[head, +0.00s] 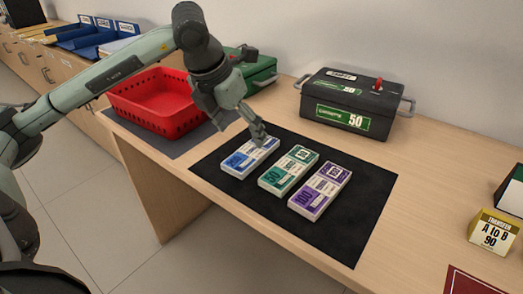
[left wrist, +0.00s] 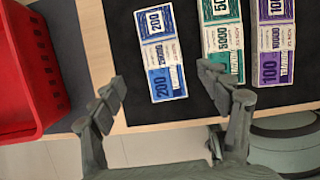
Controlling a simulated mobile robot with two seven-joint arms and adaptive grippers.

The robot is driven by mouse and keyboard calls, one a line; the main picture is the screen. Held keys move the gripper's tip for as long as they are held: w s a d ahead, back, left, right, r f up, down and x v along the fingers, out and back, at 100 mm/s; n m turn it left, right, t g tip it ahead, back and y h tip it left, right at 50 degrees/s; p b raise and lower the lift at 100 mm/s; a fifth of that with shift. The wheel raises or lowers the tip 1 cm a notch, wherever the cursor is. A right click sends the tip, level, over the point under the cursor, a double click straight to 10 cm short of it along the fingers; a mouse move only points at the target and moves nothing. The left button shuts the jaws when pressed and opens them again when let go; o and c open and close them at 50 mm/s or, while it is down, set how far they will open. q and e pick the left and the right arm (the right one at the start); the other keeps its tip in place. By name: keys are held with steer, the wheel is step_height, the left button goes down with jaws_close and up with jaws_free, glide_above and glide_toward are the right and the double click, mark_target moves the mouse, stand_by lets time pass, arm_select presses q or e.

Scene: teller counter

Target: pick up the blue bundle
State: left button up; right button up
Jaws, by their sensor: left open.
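The blue bundle (head: 240,160) lies flat on the black mat (head: 335,249), leftmost in a row of three. In the left wrist view the blue bundle (left wrist: 160,52) shows its 200 markings, with its near end between and just beyond my fingertips. My left gripper (head: 259,133) is open and empty, above the far end of the blue bundle in the head view; in the left wrist view its fingers (left wrist: 162,84) are spread wide. I cannot tell its exact height. My right gripper is not in view.
A green bundle (head: 288,170) and a purple bundle (head: 321,190) lie close to the right. A red basket (head: 180,120) stands left of the mat. A dark cash box (head: 340,95), a green box (head: 262,70) and a yellow block (head: 492,232) stand around the counter.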

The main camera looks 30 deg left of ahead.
mark_target(251, 151)
arm_select(q)
steer(key=x, duration=0.3)
steer(key=shift+d+f, duration=0.1)
steer(key=x, duration=0.2)
steer(key=shift+w+f+p, duration=0.15)
steer(key=shift+f+p, duration=0.1)
steer(key=shift+p, duration=0.15)
steer(key=shift+w+f, duration=0.2)
steer(key=shift+f, duration=0.25)
steer(key=c, duration=1.3)
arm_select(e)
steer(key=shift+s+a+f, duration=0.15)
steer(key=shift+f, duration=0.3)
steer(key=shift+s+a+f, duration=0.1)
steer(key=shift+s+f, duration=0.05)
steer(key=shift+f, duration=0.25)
arm_select(q)
steer(key=shift+r, duration=0.1)
